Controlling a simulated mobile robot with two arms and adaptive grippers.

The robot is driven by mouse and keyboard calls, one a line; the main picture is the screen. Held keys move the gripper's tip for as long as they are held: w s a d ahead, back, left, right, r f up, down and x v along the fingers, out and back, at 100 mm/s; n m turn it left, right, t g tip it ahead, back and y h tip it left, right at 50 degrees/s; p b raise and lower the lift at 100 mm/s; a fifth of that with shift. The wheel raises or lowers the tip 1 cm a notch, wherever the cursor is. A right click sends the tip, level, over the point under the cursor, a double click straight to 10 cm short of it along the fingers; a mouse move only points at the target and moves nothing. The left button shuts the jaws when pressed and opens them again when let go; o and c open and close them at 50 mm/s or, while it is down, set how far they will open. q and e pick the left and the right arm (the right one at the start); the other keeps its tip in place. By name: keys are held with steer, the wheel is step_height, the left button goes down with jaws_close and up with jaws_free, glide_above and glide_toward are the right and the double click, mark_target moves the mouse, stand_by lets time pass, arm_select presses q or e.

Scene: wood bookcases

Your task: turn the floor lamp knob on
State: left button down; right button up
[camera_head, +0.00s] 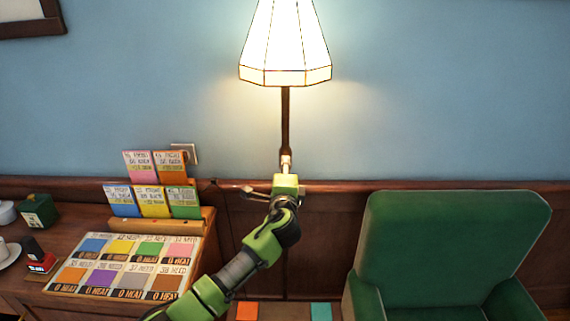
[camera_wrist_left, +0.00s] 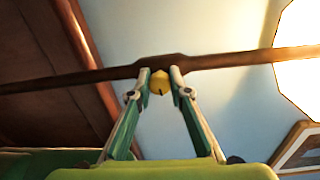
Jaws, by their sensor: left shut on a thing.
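The floor lamp has a white panelled shade (camera_head: 285,45) on a thin dark pole (camera_head: 285,115). The shade glows brightly and lights the wall around it. My left arm reaches up from the bottom, and my left gripper (camera_head: 286,162) is at the pole, below the shade. In the left wrist view the gripper (camera_wrist_left: 159,80) is shut with its two fingertips on either side of a small yellow knob (camera_wrist_left: 159,84), right at the wider part of the pole (camera_wrist_left: 215,61). In the head view the gripper hides the knob. My right gripper is not in view.
A wooden table (camera_head: 85,222) at the left holds a board of coloured cards (camera_head: 125,265), a dark green box (camera_head: 38,210) and a white saucer (camera_head: 10,255). A green armchair (camera_head: 455,240) stands at the right. Dark wood panelling and a blue wall are behind the lamp.

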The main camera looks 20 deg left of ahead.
arm_select(q)
steer(key=shift+f+m, duration=0.1)
steer(key=shift+m, duration=0.4)
steer(key=c, duration=1.9)
jaws_free()
steer(key=v, duration=1.2)
